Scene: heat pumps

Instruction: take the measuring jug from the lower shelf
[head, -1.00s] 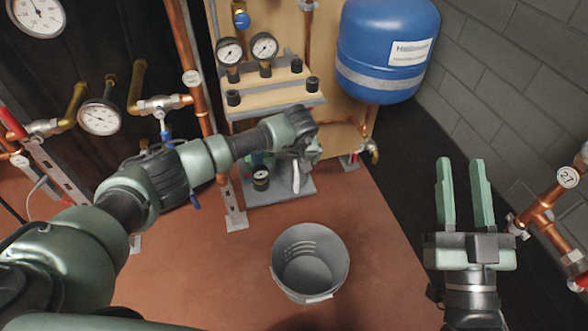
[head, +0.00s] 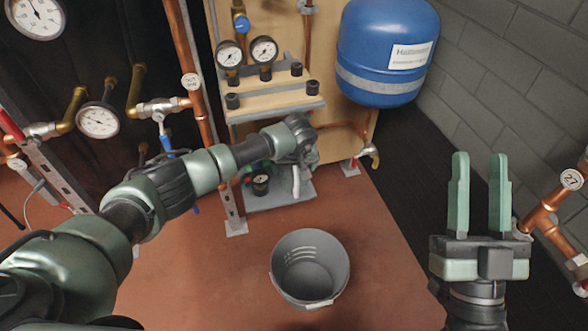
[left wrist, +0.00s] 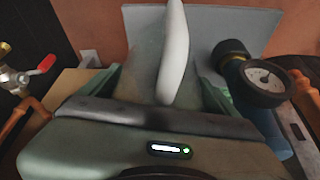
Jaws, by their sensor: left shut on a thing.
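The measuring jug shows mainly as a white curved handle (left wrist: 173,55) in the left wrist view, standing up between my fingers. In the head view a small white part of it (head: 296,181) shows below my left wrist, over the grey lower shelf (head: 282,199). My left gripper (left wrist: 163,85) is shut on the jug. My wrist hides most of the jug's body in the head view, and I cannot tell whether it touches the shelf. My right gripper (head: 480,195) is open and empty at the right, far from the shelf.
A black pressure gauge (head: 261,184) lies on the lower shelf beside the jug. The upper wooden shelf (head: 270,103) with gauges and black caps is above. A grey bucket (head: 310,267) stands on the floor in front. A blue tank (head: 385,50) and copper pipes (head: 545,215) are at the right.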

